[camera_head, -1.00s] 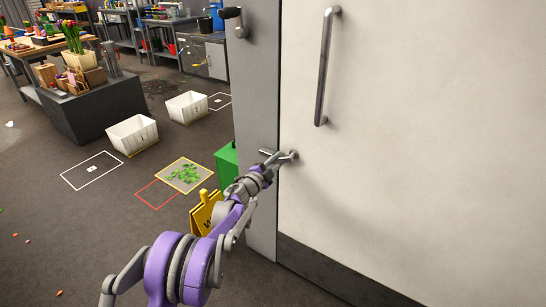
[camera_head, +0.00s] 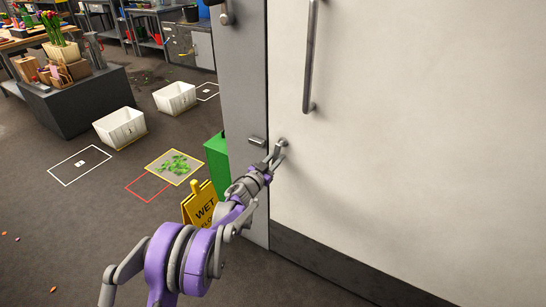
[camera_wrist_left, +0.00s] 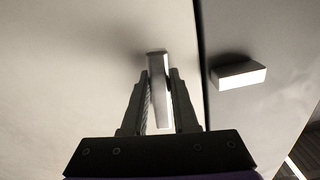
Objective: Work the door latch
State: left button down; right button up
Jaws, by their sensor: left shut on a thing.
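The door (camera_head: 400,130) is a large pale panel, which looks flush with its grey frame (camera_head: 242,90). The door latch (camera_head: 282,142) is a metal lever on a round pivot near the door's left edge. It points down and left. My left gripper (camera_head: 268,166) is shut on the lever, and the fingers hide part of it. In the left wrist view, the bright lever (camera_wrist_left: 158,92) stands between the two fingers of my left gripper (camera_wrist_left: 160,85). The catch block (camera_head: 258,141) on the frame is clear of the lever; it also shows in the wrist view (camera_wrist_left: 238,75). My right gripper is out of view.
A long vertical pull handle (camera_head: 310,58) is above the latch. A green bin (camera_head: 216,162) and a yellow wet-floor sign (camera_head: 201,207) stand close left of my arm. White crates (camera_head: 121,128) and floor markings lie farther left. The floor at lower left is mostly clear.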

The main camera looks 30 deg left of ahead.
pick_arm(q)
jog(key=shift+d+n, duration=0.4)
jog(key=shift+n, duration=0.6)
jog(key=c, duration=0.7)
grip_release()
jog(key=shift+d, duration=0.1)
jog(key=shift+s, duration=0.15)
jog(key=s, duration=0.3)
jog(key=s+p, duration=0.1)
jog(key=s, duration=0.3)
jog(key=s+a, duration=0.1)
jog(key=s, duration=0.2)
jog(key=shift+s, duration=0.3)
